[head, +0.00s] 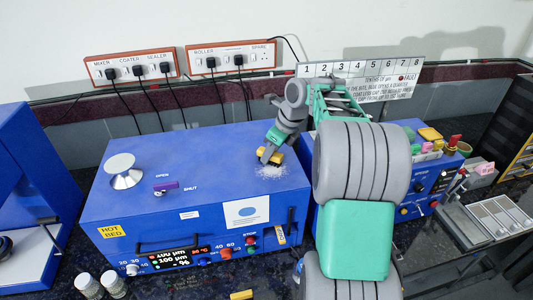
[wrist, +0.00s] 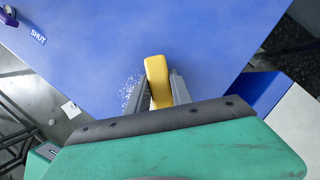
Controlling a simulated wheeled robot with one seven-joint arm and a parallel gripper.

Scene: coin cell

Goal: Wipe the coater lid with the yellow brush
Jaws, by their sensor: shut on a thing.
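The coater lid is the blue top (head: 205,165) of the large blue machine; it also fills much of the wrist view (wrist: 190,35). A patch of white specks (head: 270,172) lies on it toward its right side, and specks show left of the brush in the wrist view. My gripper (head: 268,156) is shut on the yellow brush (wrist: 157,75), just above or at the specks. I cannot tell whether the bristles touch the lid; they are hidden.
Two small jars (head: 100,285) stand at the front left. A second blue machine with coloured items (head: 430,140) is at the right. Cables hang from sockets behind.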

